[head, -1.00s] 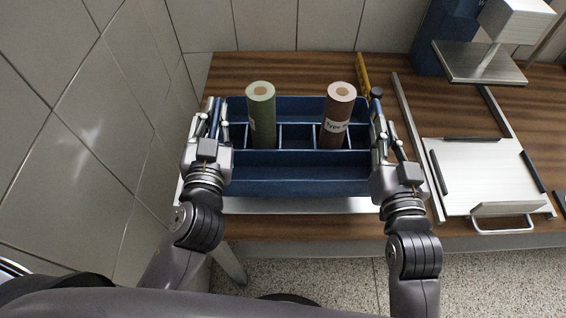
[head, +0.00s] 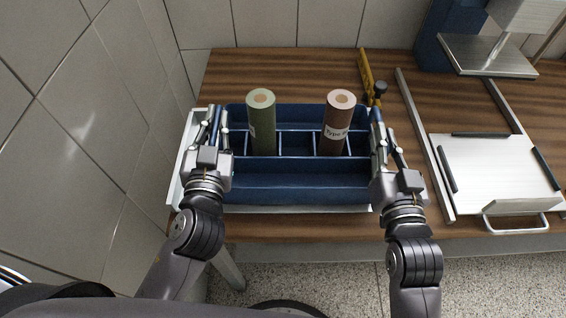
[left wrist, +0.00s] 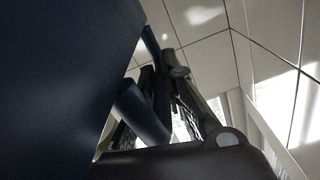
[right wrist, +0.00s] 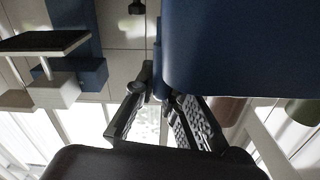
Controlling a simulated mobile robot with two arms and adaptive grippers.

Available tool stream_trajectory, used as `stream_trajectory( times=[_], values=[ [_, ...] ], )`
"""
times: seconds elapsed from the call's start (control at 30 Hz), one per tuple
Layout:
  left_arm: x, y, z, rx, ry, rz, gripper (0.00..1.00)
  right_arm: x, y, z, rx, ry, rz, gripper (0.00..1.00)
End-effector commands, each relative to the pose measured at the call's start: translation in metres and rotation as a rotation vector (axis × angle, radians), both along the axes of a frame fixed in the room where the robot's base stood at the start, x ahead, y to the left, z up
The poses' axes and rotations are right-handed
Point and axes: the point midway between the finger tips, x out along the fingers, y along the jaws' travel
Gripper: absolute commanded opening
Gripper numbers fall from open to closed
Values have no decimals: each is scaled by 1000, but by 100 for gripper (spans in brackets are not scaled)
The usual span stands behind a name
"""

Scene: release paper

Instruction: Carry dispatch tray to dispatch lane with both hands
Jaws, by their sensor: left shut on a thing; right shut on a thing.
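The dispatch tray (head: 295,188) is a blue divided tray, level in the head view, with a green roll (head: 262,125) and a brown labelled roll (head: 337,130) upright in its rear compartments. My left gripper (head: 213,128) is shut on its left end, and my right gripper (head: 381,132) is shut on its right end. The tray's blue wall fills much of the left wrist view (left wrist: 60,80) and the right wrist view (right wrist: 245,45). A white surface (head: 184,165), possibly the dispatch lane, shows at the left and front of the tray. I cannot tell whether the tray touches it.
The wooden bench (head: 290,65) has a tiled wall behind and at left. A yellow tool (head: 366,70) lies behind the tray's right end. To the right are a metal rail (head: 424,145), a white plate with black bars (head: 490,170) and a blue-and-white device (head: 490,55).

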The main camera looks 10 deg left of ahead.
Motion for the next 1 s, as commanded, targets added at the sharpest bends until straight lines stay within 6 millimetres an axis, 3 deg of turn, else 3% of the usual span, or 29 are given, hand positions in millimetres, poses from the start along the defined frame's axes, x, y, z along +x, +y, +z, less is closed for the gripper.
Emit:
stream_trajectory(
  times=[0.1, 0.13, 0.4, 0.77, 1.0],
  values=[
    [0, -3, -9, -4, -3, -10, 0, 0, 2, -7, 7, -5, 4, 0],
    [0, -3, -8, -4, 0, -10, 11, 0, 2, -7, 6, -1, 4, 12],
    [0, -2, -5, -3, -2, -6, 29, 0, 1, -5, 4, -2, 3, 30],
    [0, -1, -3, -1, -3, -4, 30, 0, 1, -3, 3, -4, 1, 31],
    [0, -1, 13, 0, -4, -2, 30, 0, 0, 13, 3, -5, 1, 31]
  ],
)
